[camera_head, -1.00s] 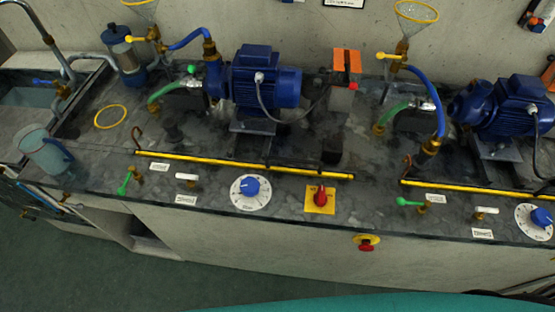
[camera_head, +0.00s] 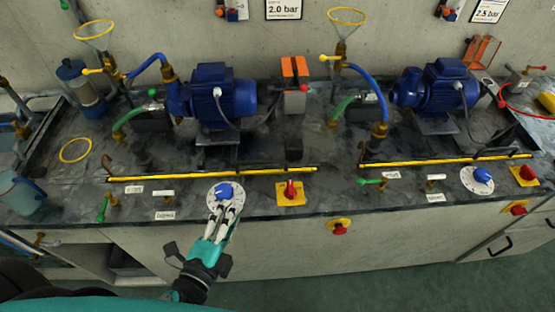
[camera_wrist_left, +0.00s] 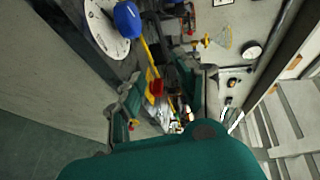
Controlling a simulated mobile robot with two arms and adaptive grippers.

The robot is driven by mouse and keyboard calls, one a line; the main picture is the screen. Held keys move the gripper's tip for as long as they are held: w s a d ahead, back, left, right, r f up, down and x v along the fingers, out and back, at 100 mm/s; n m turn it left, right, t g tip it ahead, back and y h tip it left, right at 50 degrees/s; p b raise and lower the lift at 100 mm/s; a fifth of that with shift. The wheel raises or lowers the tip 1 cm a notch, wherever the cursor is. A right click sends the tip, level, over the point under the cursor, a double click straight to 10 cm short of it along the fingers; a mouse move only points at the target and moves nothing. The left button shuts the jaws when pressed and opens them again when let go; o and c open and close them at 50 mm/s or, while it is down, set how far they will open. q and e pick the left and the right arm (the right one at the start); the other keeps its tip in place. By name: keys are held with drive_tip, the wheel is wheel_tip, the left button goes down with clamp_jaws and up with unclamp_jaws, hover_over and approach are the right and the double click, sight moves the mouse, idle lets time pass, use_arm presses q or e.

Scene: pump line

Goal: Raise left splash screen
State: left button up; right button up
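The left splash screen (camera_head: 215,174) appears in the head view as a long yellow-edged strip lying low in front of the left blue pump (camera_head: 212,93). My left gripper (camera_head: 225,210) reaches up from the bottom, with its fingers over the white dial with a blue knob (camera_head: 223,191), in front of the screen and apart from it. Its side fingers look spread, and nothing is visibly held. The left wrist view shows the blue knob (camera_wrist_left: 127,20) at upper left and part of a yellow strip (camera_wrist_left: 147,60) beyond it. My right gripper is not in view.
A red switch on a yellow plate (camera_head: 291,192) sits right of the dial. A green-handled valve (camera_head: 104,208) stands to the left. A second yellow-edged screen (camera_head: 445,160) lies before the right pump (camera_head: 437,88). The floor in front of the counter is clear.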

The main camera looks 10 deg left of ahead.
use_arm(q)
drive_tip(key=p, duration=0.2)
approach(262, 161)
drive_tip(key=p+x, duration=0.1)
drive_tip(key=x, duration=0.3)
drive_tip(key=shift+f, duration=0.2)
drive_tip(key=p+x, duration=0.1)
drive_tip(key=x, duration=0.5)
drive_tip(key=shift+f, duration=0.1)
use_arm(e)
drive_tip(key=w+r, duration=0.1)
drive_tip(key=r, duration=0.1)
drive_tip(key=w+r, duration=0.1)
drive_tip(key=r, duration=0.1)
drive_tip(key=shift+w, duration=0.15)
use_arm(q)
clamp_jaws()
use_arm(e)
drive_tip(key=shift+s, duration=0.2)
